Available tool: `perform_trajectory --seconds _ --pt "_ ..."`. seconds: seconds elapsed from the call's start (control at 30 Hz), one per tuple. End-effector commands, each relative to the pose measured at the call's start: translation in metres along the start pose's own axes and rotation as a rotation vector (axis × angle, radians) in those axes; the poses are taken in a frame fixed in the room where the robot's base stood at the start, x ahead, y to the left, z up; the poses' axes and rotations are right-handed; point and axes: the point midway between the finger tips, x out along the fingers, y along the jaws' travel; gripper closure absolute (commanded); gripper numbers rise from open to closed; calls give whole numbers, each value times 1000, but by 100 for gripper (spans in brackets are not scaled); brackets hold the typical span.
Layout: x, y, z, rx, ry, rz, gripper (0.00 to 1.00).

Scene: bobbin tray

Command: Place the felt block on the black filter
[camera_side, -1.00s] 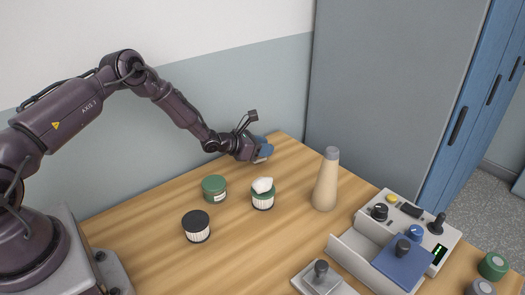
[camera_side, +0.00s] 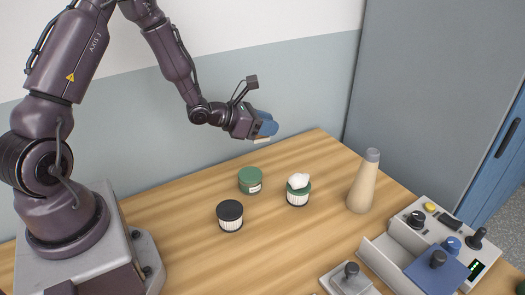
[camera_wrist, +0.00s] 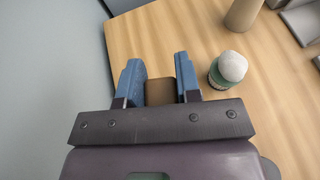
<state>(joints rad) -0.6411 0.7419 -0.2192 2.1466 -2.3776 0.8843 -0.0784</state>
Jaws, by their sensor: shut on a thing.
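My gripper (camera_side: 266,127) has blue fingers and is held above the back part of the table. It is shut on a brown block, which I take as the felt block (camera_wrist: 160,92), between the fingers in the wrist view. In the side view only a pale lower edge of it (camera_side: 262,140) shows under the fingers. The black filter (camera_side: 230,211), a short white pleated cylinder with a black lid, stands upright on the table, to the lower left of my gripper. Its top is bare. It does not show in the wrist view.
Further right are a tan bottle (camera_side: 363,185) and a control box (camera_side: 448,225).

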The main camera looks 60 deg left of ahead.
Motion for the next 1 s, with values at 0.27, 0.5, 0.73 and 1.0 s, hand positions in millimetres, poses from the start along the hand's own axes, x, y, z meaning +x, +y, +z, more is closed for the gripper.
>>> perform_trajectory --seconds 0.27,0.5,0.73,1.0 --pt "-33 -43 -13 110 2 -273 91" --pt "-77 -102 -32 255 1 -626 91" --pt "-109 -136 -44 346 0 -843 91" --pt "-104 -142 -73 357 1 -885 91"
